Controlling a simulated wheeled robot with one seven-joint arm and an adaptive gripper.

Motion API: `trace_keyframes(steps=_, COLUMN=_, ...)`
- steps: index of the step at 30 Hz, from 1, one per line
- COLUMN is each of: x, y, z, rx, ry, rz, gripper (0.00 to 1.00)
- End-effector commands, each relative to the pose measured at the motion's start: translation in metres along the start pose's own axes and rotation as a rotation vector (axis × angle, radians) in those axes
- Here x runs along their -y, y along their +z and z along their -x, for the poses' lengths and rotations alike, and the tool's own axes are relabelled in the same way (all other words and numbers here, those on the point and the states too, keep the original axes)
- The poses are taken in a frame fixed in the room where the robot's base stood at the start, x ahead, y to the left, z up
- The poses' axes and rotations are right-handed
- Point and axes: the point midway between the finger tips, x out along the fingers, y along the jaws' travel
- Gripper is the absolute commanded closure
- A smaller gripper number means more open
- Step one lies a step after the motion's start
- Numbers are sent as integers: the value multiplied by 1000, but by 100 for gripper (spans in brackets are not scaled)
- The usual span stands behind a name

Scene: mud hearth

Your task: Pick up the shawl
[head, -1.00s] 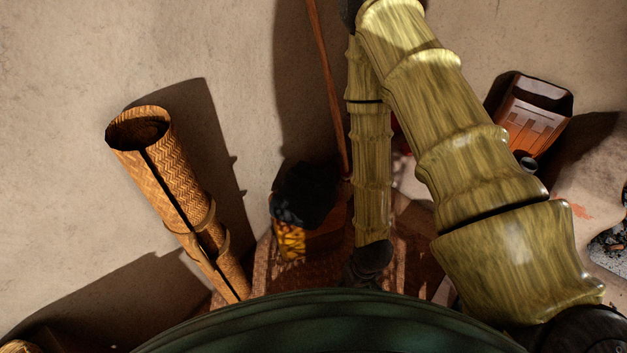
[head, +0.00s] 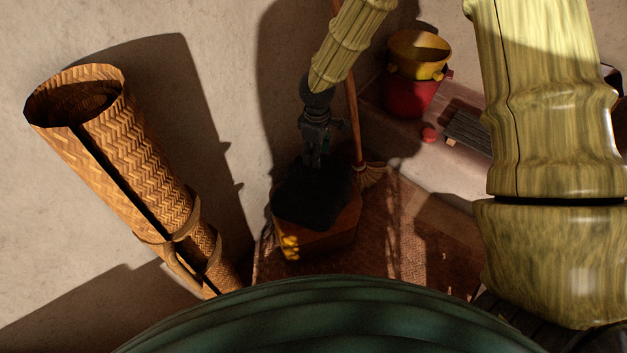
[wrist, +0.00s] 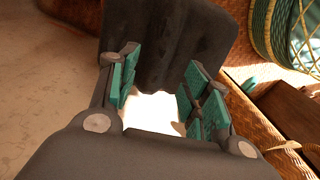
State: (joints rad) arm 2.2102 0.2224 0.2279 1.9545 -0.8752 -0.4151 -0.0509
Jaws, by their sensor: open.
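A dark, nearly black cloth that looks like the shawl (head: 310,207) lies draped over the top of a wooden box-like stand (head: 335,233). In the wrist view the dark grey shawl (wrist: 170,35) hangs in soft folds just beyond the fingertips. My gripper (head: 315,163) points down at the shawl's far edge in the head view. In the wrist view my gripper (wrist: 157,100) is open, its green pads apart, with only a bright patch between them. I cannot tell whether the fingertips touch the cloth.
A rolled woven mat (head: 125,150) leans at the left. A broom (head: 369,174) stands close behind the stand. A red pot (head: 411,97) with a yellow pot (head: 419,50) on top sits on a ledge at the back right. A green-rimmed woven basket (wrist: 262,35) is close by.

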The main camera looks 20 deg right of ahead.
Motion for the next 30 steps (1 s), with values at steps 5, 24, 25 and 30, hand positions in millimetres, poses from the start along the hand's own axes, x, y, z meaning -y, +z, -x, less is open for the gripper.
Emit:
trace_keyframes(steps=5, x=-1, y=5, z=-22, rx=1, ry=-3, rz=-8, gripper=52)
trace_keyframes(steps=24, x=1, y=-4, z=-94, rx=0, ry=-2, rz=-5, gripper=52)
trace_keyframes(steps=25, x=1, y=-4, z=-97, rx=0, ry=-2, rz=-5, gripper=52)
trace_keyframes(steps=30, x=1, y=-4, z=-104, rx=-1, ry=-1, rz=-6, gripper=52)
